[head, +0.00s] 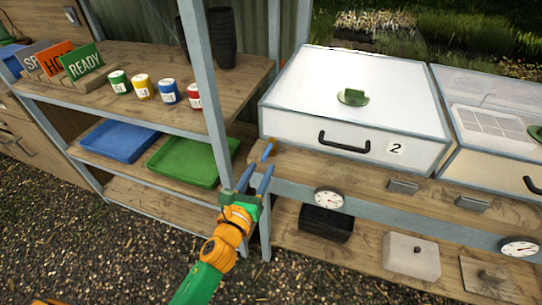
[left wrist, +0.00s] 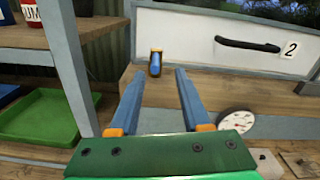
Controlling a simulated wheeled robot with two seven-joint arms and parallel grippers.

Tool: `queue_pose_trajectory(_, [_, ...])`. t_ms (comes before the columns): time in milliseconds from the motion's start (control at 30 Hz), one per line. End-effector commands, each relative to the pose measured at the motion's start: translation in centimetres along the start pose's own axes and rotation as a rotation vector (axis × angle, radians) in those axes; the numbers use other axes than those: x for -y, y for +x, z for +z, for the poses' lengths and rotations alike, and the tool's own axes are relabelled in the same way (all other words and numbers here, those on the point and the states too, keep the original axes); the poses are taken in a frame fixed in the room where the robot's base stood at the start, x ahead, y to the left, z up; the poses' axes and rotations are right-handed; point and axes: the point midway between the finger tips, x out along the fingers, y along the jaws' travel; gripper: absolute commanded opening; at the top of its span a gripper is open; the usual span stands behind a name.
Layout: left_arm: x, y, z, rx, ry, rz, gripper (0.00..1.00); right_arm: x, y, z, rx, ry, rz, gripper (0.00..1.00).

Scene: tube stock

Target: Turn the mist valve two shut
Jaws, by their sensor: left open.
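A small blue lever with an orange end (head: 267,152), which looks like the mist valve handle, stands at the left end of the wooden bench beside the white box marked 2 (head: 352,108). It also shows in the left wrist view (left wrist: 155,63), upright, just beyond and between the fingertips. My left gripper (head: 260,172) is open and empty, its blue fingers pointing at the lever from the front; they appear apart from it. The fingers also show in the left wrist view (left wrist: 160,76). The valve's body is not clearly visible. My right gripper is not in view.
A round dial (head: 329,200) is on the bench front rail, right of my gripper. A shelf post (head: 208,85) rises close on the left, with a green tray (head: 188,160) behind it. A black block (head: 326,222) sits on the lower shelf.

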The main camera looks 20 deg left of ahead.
Motion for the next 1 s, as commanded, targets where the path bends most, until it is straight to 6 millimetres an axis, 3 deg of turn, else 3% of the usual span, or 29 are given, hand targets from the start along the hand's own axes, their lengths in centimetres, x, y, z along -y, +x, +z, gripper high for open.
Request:
queue_pose_trajectory(333, [0.0, 5.7, 0.1, 0.003, 0.005, 0.000, 0.47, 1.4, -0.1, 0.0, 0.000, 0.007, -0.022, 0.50])
queue_pose_trajectory(700, [0.0, 6.8, 0.1, 0.000, 0.002, 0.000, 0.47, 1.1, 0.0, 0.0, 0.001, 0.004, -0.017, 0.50])
queue_pose_trajectory(867, [0.0, 6.8, 0.1, 0.000, 0.002, 0.000, 0.04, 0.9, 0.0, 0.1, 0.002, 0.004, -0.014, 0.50])
queue_pose_trajectory(900, [0.0, 6.8, 0.1, 0.000, 0.002, 0.000, 0.00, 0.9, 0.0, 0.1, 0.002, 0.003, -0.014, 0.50])
queue_pose_trajectory(1000, [0.0, 6.8, 0.0, -0.001, 0.002, 0.000, 0.00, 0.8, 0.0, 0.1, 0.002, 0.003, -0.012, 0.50])
